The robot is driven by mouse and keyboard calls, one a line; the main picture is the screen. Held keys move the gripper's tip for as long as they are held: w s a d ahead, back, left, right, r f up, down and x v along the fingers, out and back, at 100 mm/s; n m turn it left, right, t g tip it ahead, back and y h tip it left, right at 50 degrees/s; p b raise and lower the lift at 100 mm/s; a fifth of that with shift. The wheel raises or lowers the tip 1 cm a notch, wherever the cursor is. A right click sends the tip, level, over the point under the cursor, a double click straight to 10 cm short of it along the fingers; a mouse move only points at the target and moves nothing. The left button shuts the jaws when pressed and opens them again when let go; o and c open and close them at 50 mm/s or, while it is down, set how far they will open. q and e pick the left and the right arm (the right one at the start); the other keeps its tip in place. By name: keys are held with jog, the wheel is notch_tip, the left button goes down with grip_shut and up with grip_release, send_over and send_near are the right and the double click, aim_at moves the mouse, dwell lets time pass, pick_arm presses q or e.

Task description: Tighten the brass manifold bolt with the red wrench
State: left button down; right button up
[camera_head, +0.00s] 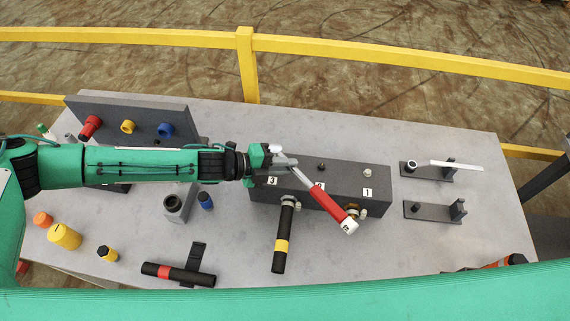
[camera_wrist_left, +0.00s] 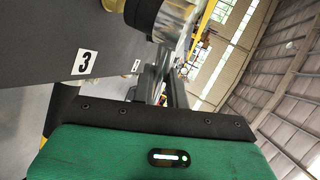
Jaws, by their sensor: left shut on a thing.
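The dark manifold block (camera_head: 345,175) stands mid-table with labels 3, 2 and 1; label 3 also shows close in the left wrist view (camera_wrist_left: 84,62). The red wrench (camera_head: 328,200) slants down to the right across its front, its pale end near a brass-coloured fitting. My left gripper (camera_head: 284,163) is shut on the wrench's upper end, above the block near label 3. A pale metal bolt (camera_head: 366,173) stands on top behind label 1 and a dark one (camera_head: 322,167) behind label 2. I cannot tell which is brass. The top near label 3 is hidden. My right gripper is out of view.
A red-banded black tool (camera_head: 178,273) lies front left. A yellow rail (camera_head: 400,58) runs behind the table.

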pick_arm(q)
jog(key=shift+f+b, duration=0.6)
jog(key=shift+f, duration=0.3)
dwell(0.6)
jog(key=shift+a+m+g, duration=0.25)
jog(key=shift+m+g, duration=0.35)
jog(key=shift+g, duration=0.1)
jog(key=shift+s+a+f, duration=0.1)
jog(key=shift+f, duration=0.05)
jog(key=shift+a+m+g, duration=0.3)
jog(key=shift+m+g, duration=0.4)
jog(key=shift+g, duration=0.1)
jog(key=shift+s+a+f, duration=0.1)
jog(key=shift+p, duration=0.45)
